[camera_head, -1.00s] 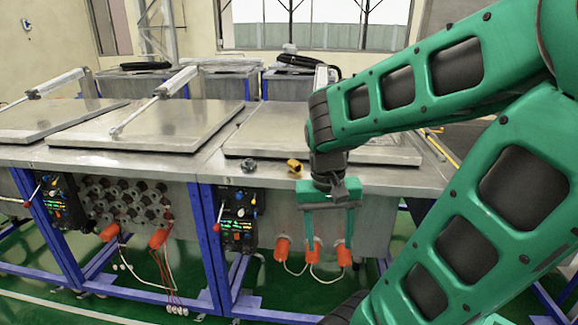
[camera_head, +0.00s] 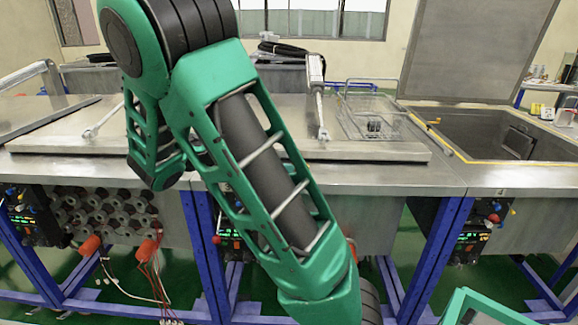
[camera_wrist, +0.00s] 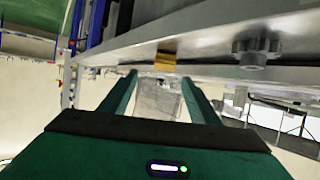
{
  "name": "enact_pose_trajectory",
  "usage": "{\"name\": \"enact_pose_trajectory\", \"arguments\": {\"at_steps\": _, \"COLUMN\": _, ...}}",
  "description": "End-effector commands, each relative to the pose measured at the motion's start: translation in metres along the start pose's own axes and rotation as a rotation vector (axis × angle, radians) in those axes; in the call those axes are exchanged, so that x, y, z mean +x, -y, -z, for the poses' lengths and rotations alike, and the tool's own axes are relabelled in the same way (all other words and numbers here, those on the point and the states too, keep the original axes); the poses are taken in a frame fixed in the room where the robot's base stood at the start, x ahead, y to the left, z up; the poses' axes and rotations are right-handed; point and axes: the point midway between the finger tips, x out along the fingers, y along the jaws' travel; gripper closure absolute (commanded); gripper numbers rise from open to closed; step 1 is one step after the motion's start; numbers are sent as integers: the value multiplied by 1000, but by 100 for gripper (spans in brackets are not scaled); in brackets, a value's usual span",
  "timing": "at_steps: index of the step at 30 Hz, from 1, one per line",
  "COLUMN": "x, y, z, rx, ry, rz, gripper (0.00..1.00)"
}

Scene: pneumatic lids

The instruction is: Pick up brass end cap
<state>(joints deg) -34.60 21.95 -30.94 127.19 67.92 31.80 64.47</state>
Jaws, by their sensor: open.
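The brass end cap (camera_wrist: 165,62) shows in the wrist view as a small gold-yellow piece at the metal bench's edge, upper middle. It lies just beyond the gap between the fingertips of my gripper (camera_wrist: 160,76), in line with that gap. The two green fingers are spread apart with nothing between them, and they do not visibly touch the cap. In the head view my arm fills the middle, and both the gripper and the cap are hidden there.
A grey toothed knob-like part (camera_wrist: 257,50) sits to the cap's right in the wrist view. In the head view, a wire basket (camera_head: 372,118) rests on the bench at the back, beside an open tank (camera_head: 480,135) with a raised lid (camera_head: 475,45).

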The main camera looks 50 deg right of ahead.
Motion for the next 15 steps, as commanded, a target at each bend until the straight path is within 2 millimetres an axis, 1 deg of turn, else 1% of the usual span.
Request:
{"name": "enact_pose_trajectory", "arguments": {"at_steps": 2, "x": 3, "y": 2, "z": 2, "rx": 12, "ry": -14, "rz": 2, "gripper": 44}}
{"name": "enact_pose_trajectory", "arguments": {"at_steps": 9, "x": 37, "y": 2, "z": 2, "rx": 13, "ry": -16, "rz": 2, "gripper": 44}}
{"name": "enact_pose_trajectory", "arguments": {"at_steps": 12, "x": 47, "y": 3, "z": 2, "rx": 12, "ry": -14, "rz": 3, "gripper": 44}}
{"name": "enact_pose_trajectory", "arguments": {"at_steps": 15, "x": 52, "y": 3, "z": 3, "rx": 12, "ry": -14, "rz": 4, "gripper": 44}}
